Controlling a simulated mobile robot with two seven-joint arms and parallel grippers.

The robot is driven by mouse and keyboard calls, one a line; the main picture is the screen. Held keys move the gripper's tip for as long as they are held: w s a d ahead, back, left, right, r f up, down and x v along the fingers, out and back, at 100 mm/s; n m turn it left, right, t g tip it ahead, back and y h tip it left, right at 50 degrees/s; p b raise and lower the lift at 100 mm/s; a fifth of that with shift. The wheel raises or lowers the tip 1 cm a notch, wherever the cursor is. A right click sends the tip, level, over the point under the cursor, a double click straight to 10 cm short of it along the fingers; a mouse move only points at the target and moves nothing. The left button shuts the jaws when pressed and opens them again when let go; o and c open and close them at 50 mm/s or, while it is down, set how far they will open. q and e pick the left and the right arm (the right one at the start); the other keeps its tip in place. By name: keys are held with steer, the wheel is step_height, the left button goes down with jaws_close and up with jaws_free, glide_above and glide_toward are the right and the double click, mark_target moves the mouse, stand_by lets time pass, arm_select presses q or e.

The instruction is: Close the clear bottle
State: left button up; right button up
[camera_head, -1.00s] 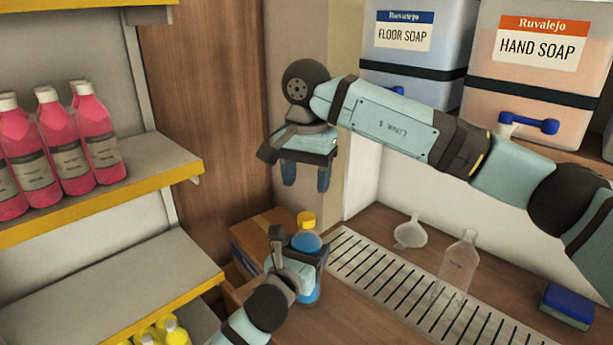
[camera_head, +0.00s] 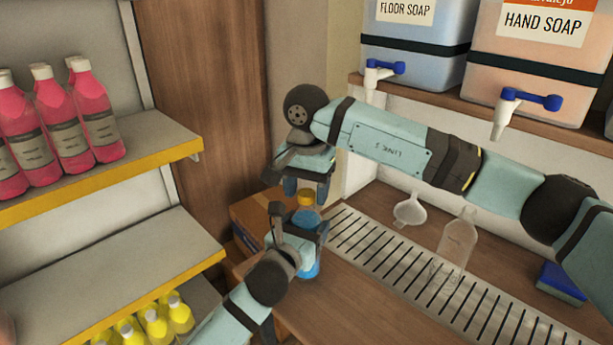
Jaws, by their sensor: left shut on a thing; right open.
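My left gripper (camera_head: 304,228) is shut on a clear bottle (camera_head: 311,264) with blue liquid in it, which stands upright near the front of the wooden counter. A yellow-orange cap (camera_head: 306,197) sits at the top of this bottle. I cannot tell whether it is screwed tight. My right gripper (camera_head: 306,188) is open and points down, with its fingers at the height of the cap, one on each side. I cannot tell whether they touch it. A second clear bottle (camera_head: 458,242), empty and with no cap visible, stands on the drain grate.
A white funnel (camera_head: 409,209) lies behind the drain grate (camera_head: 372,250), and a blue sponge (camera_head: 561,283) is at right. Blue and orange soap drums with taps stand on a shelf above. A cardboard box (camera_head: 262,222) is behind the held bottle. Shelves with pink and yellow bottles fill the left.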

steer(key=c, duration=1)
